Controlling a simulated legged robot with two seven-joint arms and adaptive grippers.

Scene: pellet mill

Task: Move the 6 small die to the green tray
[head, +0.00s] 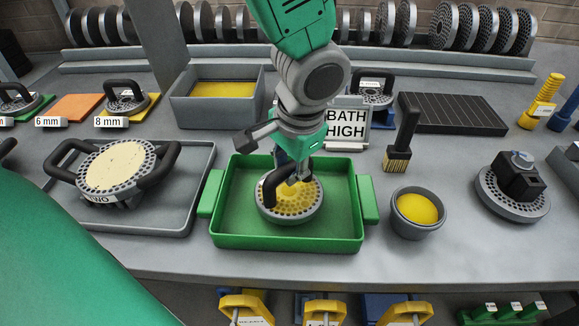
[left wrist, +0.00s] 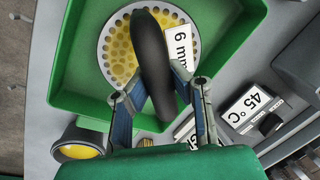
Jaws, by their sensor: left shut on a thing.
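The small die (head: 290,204) is a round perforated disc with yellow in its holes and a black arched handle. It is inside the green tray (head: 233,236), near the middle. In the left wrist view the die (left wrist: 118,52) carries a white "6 mm" label. My left gripper (head: 298,178) is over the tray and shut on the die's black handle (left wrist: 152,60). Whether the die rests on the tray floor or hangs just above it is hard to tell. My right gripper is not in view.
A grey tray with a large two-handled die (head: 115,168) stands left. A grey bowl of yellow stuff (head: 417,212), a brush (head: 402,138) and a die with a black block (head: 512,186) stand right. A "BATH HIGH" sign (head: 347,128) stands close behind the green tray.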

